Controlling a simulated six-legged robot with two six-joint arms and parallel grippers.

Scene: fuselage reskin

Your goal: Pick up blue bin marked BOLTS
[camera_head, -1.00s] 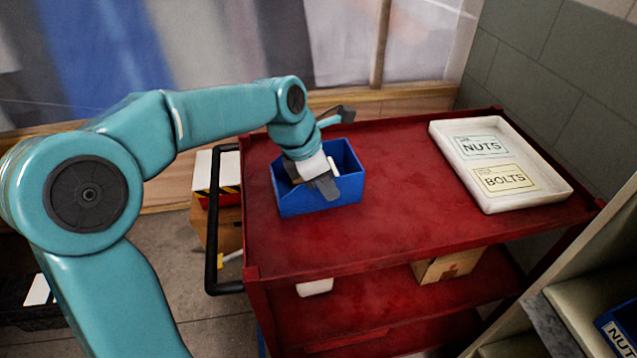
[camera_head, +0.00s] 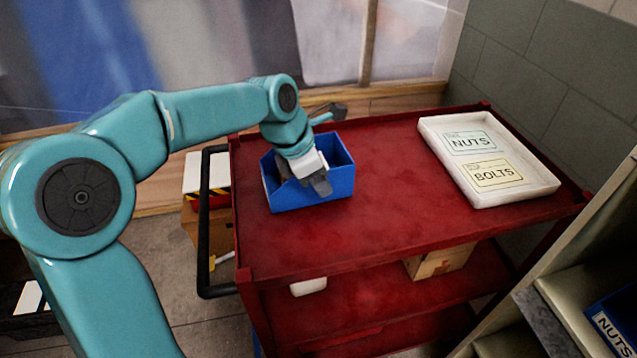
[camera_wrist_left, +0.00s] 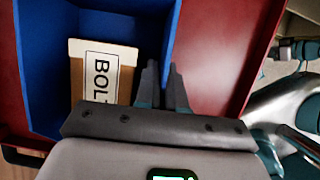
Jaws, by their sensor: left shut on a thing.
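A blue open-topped bin (camera_head: 312,194) sits at the left end of the red cart's top. In the left wrist view the bin (camera_wrist_left: 95,18) is seen from above, with a beige piece (camera_wrist_left: 98,75) inside it; its lettering starts "BOLT" and the rest is hidden. My left gripper (camera_head: 319,184) reaches down over the bin's near side. In the left wrist view its fingers (camera_wrist_left: 163,85) are shut on the bin's wall. The bin appears to rest on the cart; I see no clear gap below it. My right gripper is out of view.
The red cart (camera_head: 390,215) has clear top space right of the bin. A white tray (camera_head: 530,190) with NUTS and BOLTS cards stands at the right. The black cart handle (camera_head: 204,240) is at the left. Shelving with a blue NUTS bin (camera_head: 620,318) stands lower right.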

